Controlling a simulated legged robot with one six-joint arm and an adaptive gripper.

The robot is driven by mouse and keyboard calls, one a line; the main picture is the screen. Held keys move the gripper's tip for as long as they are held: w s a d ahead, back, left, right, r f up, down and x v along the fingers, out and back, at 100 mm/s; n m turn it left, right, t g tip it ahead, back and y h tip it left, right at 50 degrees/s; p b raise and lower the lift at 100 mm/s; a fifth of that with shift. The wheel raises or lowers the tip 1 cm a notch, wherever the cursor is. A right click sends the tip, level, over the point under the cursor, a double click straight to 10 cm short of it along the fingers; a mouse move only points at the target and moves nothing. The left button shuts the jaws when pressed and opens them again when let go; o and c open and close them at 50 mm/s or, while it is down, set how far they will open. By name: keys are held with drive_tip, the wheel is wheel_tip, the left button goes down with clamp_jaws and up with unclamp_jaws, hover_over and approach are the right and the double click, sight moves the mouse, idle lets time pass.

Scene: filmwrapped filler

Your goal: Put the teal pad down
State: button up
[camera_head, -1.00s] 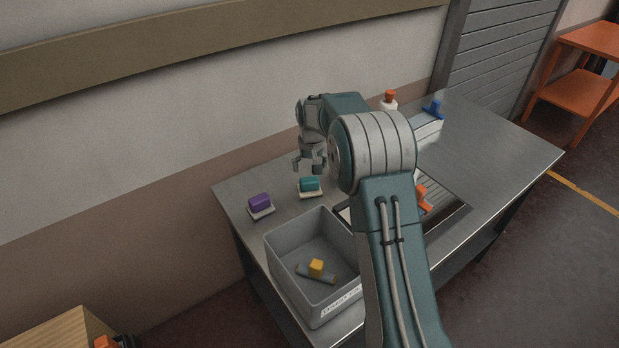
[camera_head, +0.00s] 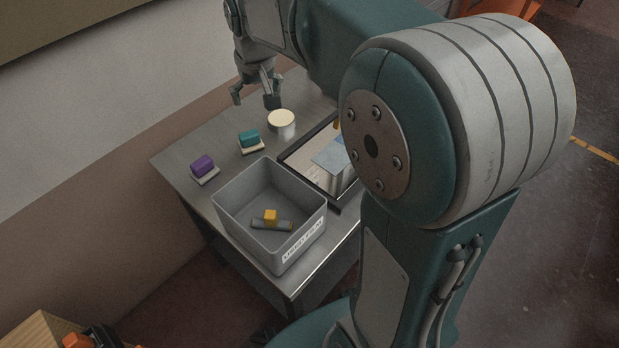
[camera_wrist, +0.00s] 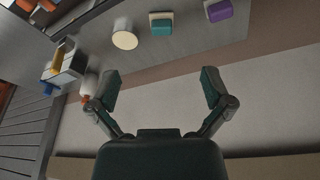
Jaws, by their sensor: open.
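The teal pad (camera_head: 249,138) rests on a small pale base on the metal table, between a purple pad and a round cream-topped can. It also shows near the top of the wrist view (camera_wrist: 162,26). My gripper (camera_head: 255,101) is open and empty, raised above the table near its back edge, behind the teal pad in the head view. In the wrist view its two fingers (camera_wrist: 160,88) are spread wide with nothing between them. The teal pad lies apart from the fingers.
The purple pad (camera_head: 203,166) sits on its own base to the left. A grey bin (camera_head: 300,222) holds a yellow block (camera_head: 270,215) on a grey piece. The cream-topped can (camera_head: 282,121) stands beside a dark-rimmed tray (camera_head: 305,165). My arm hides the table's right side.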

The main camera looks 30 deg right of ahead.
drive_tip(key=s+t, duration=0.2)
drive_tip(key=s, duration=2.2)
drive_tip(key=shift+s+f, duration=0.15)
drive_tip(key=shift+s, duration=0.05)
drive_tip(key=shift+w, duration=0.1)
